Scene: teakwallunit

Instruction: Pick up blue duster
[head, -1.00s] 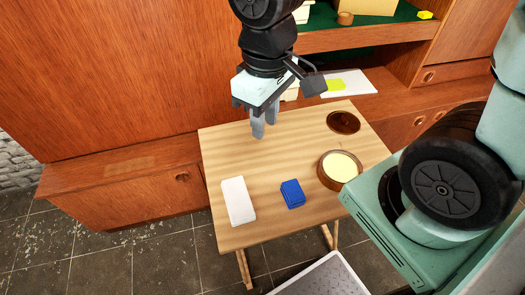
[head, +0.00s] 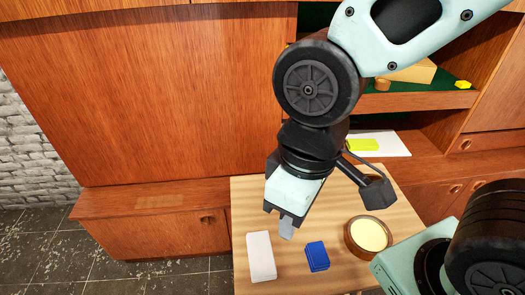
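The blue duster (head: 317,256) is a small blue block lying on the light wooden table, between a white block and a round wooden bowl. My gripper (head: 287,228) points down over the table, a little behind and to the left of the duster, and apart from it. Its grey fingertips show close together from this side, so the gap between them cannot be made out. I see nothing held between them.
A white block (head: 261,257) lies left of the duster. The round bowl with a pale yellow inside (head: 369,234) stands to its right.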

